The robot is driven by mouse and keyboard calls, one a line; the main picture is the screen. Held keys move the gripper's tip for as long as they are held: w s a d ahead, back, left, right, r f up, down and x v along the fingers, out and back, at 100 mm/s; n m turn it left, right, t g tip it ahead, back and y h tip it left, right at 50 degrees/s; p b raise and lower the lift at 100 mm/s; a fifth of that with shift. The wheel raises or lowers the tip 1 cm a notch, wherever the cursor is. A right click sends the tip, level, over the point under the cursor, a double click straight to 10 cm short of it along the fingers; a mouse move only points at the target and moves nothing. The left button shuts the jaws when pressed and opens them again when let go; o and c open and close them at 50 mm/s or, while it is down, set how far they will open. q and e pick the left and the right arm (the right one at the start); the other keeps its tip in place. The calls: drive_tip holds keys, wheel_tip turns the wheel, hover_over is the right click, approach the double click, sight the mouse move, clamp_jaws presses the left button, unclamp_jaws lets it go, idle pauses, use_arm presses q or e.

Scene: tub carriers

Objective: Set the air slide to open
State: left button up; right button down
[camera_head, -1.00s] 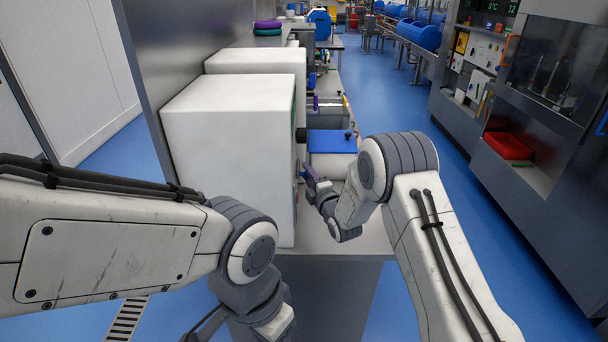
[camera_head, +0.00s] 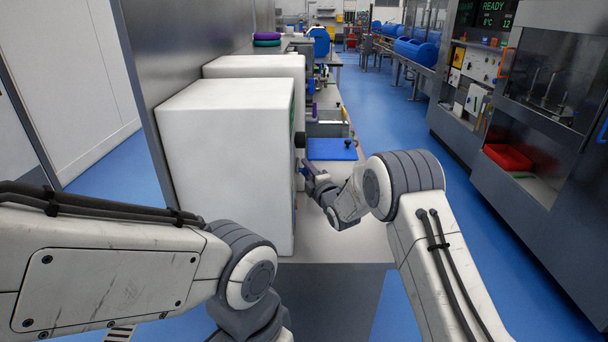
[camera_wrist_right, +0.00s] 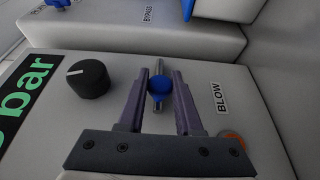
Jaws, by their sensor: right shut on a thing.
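My right gripper (camera_head: 306,170) reaches the side of the near white cabinet (camera_head: 226,165) in the head view. In the right wrist view its purple fingers (camera_wrist_right: 161,88) are shut on a blue knob (camera_wrist_right: 160,84) on a metal piece, apparently the air slide's handle. The knob sits on a pale panel (camera_wrist_right: 120,65), between a black dial (camera_wrist_right: 88,78) and the word BLOW. The fingers hide part of the slide, and I cannot read its position. My left arm comes in from the left, but its gripper is out of view.
An orange button (camera_wrist_right: 232,138) lies close to the right finger. A green "bar" display (camera_wrist_right: 22,95) is at the left. In the head view, a blue panel (camera_head: 332,149) lies on the bench beyond my gripper. The blue floor aisle (camera_head: 395,125) to the right is clear.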

drive_tip(key=c, duration=0.9)
unclamp_jaws()
drive_tip(key=shift+r, duration=0.1)
drive_tip(key=shift+c, duration=0.2)
drive_tip(key=o, duration=0.3)
drive_tip(key=shift+w+a, duration=0.1)
drive_tip(key=shift+w, duration=0.05)
drive_tip(key=shift+o, duration=0.2)
drive_tip(key=b+v, duration=0.2)
drive_tip(key=v, duration=0.8)
drive_tip(key=shift+s, duration=0.3)
